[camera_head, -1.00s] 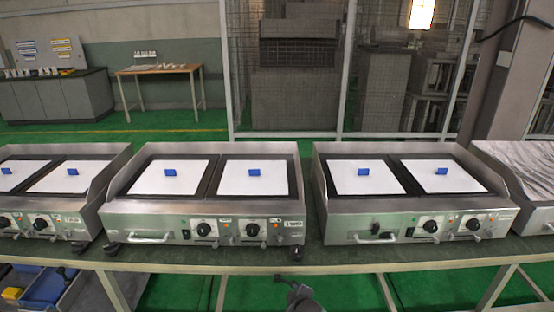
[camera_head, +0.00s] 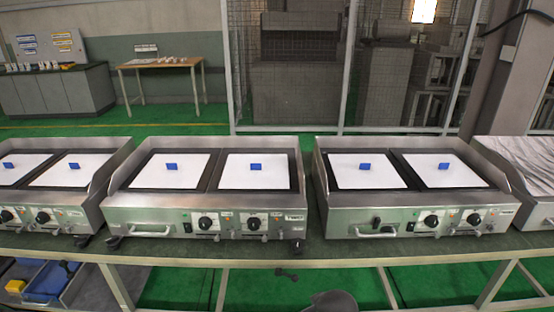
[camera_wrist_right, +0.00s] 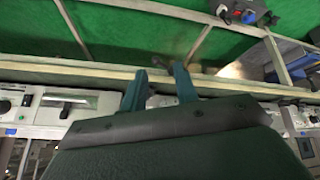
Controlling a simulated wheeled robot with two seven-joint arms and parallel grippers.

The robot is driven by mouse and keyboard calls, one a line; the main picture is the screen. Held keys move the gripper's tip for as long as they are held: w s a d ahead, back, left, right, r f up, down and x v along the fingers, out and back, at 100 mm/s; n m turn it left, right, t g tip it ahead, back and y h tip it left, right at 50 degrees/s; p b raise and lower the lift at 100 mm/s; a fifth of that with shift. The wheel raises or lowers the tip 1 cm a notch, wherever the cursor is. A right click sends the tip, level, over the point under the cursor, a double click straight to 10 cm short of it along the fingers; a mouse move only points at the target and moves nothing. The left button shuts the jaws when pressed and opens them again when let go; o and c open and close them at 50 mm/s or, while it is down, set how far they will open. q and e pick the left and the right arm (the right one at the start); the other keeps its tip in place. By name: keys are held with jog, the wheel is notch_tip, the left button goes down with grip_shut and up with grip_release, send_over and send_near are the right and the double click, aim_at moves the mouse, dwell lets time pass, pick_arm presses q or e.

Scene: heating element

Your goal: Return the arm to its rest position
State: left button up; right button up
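My right gripper shows in the right wrist view (camera_wrist_right: 159,70) with its two teal fingers apart. It is open, with nothing between the fingers, and the bench edge lies beyond the fingertips. My left gripper is not in view. In the head view a dark rounded part (camera_head: 335,303), probably mine, shows at the bottom edge below the bench. The middle heating unit (camera_head: 165,216) and the right heating unit (camera_head: 345,217) stand on the bench. Each has two white plates with a small blue block on each. No gripper touches them in the head view.
The long bench (camera_head: 330,262) runs across the view with a rail below it. A further unit (camera_head: 40,215) stands at left, and a steel-topped one (camera_head: 515,165) at right. A blue bin (camera_head: 48,284) is under the bench at lower left. Green floor lies beyond.

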jog(key=s+d+f+m+g, duration=0.1)
jog(key=s+f, duration=0.3)
jog(key=s, duration=0.8)
jog(key=s+d+f+m+g, duration=0.1)
jog(key=s+f, duration=0.3)
jog(key=s, duration=0.9)
jog(key=shift+s+d+m+g+y, duration=0.25)
jog(key=shift+d+g, duration=0.3)
jog(key=shift+g, duration=0.35)
dwell(0.8)
